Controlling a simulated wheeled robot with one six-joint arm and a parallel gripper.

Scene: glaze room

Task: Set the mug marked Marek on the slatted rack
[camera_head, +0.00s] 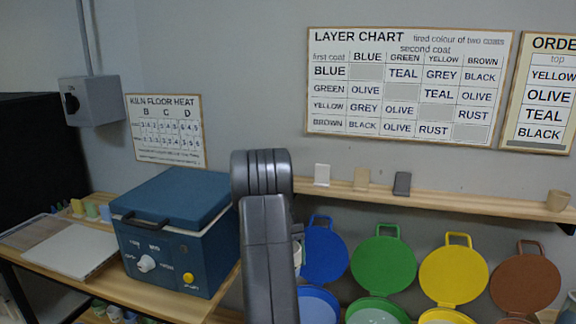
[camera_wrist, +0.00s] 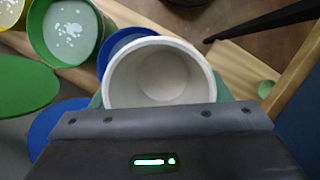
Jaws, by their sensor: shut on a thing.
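A white mug (camera_wrist: 160,75) fills the middle of the wrist view, seen from above into its empty inside. My gripper (camera_wrist: 160,108) is shut on it, with the mug just past the dark gripper housing. No name shows on the mug from this angle, so I cannot tell whether it is marked Marek. In the head view my arm hides the gripper and most of whatever it holds. I cannot make out a slatted rack in either view.
A blue kiln (camera_head: 180,235) stands on the wooden bench at left. Blue (camera_head: 323,255), green (camera_head: 383,263), yellow (camera_head: 453,274) and brown (camera_head: 525,280) lids stand upright below a wooden shelf (camera_head: 440,195). A small tan cup (camera_head: 558,200) sits on that shelf. A glaze-filled green bucket (camera_wrist: 68,30) is beside the mug.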

